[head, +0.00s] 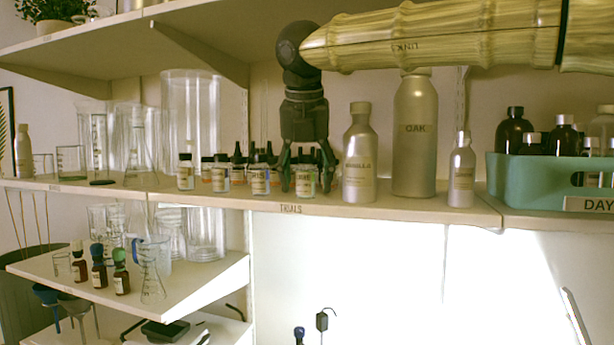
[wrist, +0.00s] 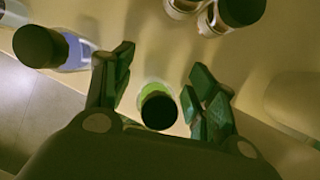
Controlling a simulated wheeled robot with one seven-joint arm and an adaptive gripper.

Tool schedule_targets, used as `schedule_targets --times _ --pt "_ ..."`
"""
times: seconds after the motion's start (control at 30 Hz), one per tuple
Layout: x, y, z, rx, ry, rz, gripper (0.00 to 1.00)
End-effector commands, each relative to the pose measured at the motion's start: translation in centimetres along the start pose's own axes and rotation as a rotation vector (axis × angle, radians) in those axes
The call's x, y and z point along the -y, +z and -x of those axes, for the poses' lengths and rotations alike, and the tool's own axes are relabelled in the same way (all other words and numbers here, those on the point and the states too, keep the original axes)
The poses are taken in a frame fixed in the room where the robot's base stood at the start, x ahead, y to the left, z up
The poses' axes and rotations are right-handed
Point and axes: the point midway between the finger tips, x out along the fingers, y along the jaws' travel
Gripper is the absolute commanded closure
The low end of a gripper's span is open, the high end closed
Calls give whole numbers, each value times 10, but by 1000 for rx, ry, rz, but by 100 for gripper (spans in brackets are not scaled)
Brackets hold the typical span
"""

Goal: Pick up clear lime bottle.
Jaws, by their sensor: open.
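The clear lime bottle is a small clear bottle with green contents and a dark cap. In the wrist view the lime bottle (wrist: 152,92) stands between the two fingers of my gripper (wrist: 160,72), with its cap toward the camera. In the head view the lime bottle (head: 306,181) stands at the front of the upper shelf, and my gripper (head: 306,187) reaches down around it from above, fingers spread on either side. My gripper is open; no firm contact shows. The bottle's label is partly visible, and its cap is hidden behind my gripper in the head view.
A blue-tinted bottle (wrist: 72,48) stands left of my fingers. A silver vanilla bottle (head: 359,160) stands close on the right, with a larger oak bottle (head: 414,140) beyond. More small bottles (head: 220,174) line the shelf to the left. The shelf's front edge (head: 290,207) is close.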

Motion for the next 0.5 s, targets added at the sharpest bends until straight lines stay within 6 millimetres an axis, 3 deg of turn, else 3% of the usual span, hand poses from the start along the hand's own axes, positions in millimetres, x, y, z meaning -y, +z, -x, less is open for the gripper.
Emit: schedule_targets --times 0.1,0.4,0.5 --pt "0 0 0 1 0 0 43" --pt "0 0 0 0 0 0 93" --pt "0 0 0 1 0 0 93"
